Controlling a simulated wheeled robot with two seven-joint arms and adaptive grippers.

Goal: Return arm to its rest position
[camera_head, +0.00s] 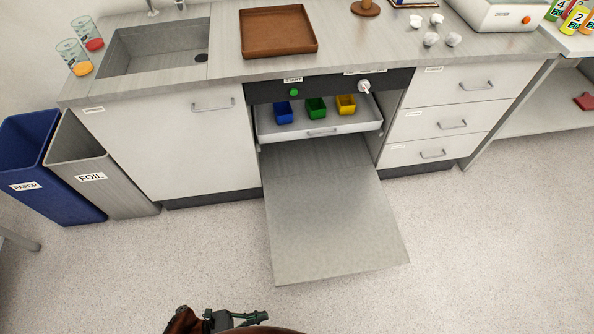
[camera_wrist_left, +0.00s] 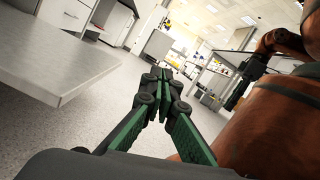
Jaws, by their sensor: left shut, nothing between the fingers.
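My left gripper (camera_head: 248,318) shows at the bottom edge of the head view, low over the floor and in front of the opened door panel (camera_head: 335,218). In the left wrist view my left gripper (camera_wrist_left: 160,74) has its green fingers drawn together at the tips, shut and empty. The grey panel (camera_wrist_left: 62,55) also shows there at upper left, apart from the fingers. My right gripper cannot be made out in the head view; part of my other arm shows at the right of the left wrist view.
A pulled-out rack (camera_head: 330,126) holds blue, green and yellow cups. A FOIL bin (camera_head: 115,193) and a blue PAPER bin (camera_head: 55,200) stand at left. A brown tray (camera_head: 277,32) lies on the counter by the sink (camera_head: 150,60). The floor at right is clear.

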